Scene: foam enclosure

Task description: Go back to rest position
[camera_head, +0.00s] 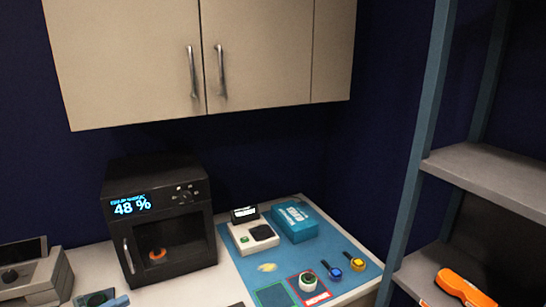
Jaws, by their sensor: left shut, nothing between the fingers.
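Only a small dark tip of what looks like my left gripper (237,304) shows at the bottom edge, in front of the counter. It is shut with nothing seen in it. The rest of it and its arm are cut off by the frame. My right gripper is not in view.
A black oven-like box (172,245) showing 48 % stands on the counter, an orange ring inside. A blue mat (240,270) holds a white device (252,236), a teal box (294,222) and small knobs. Cabinets (270,55) hang above. A shelf rack (490,185) with an orange tool (464,289) is right.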

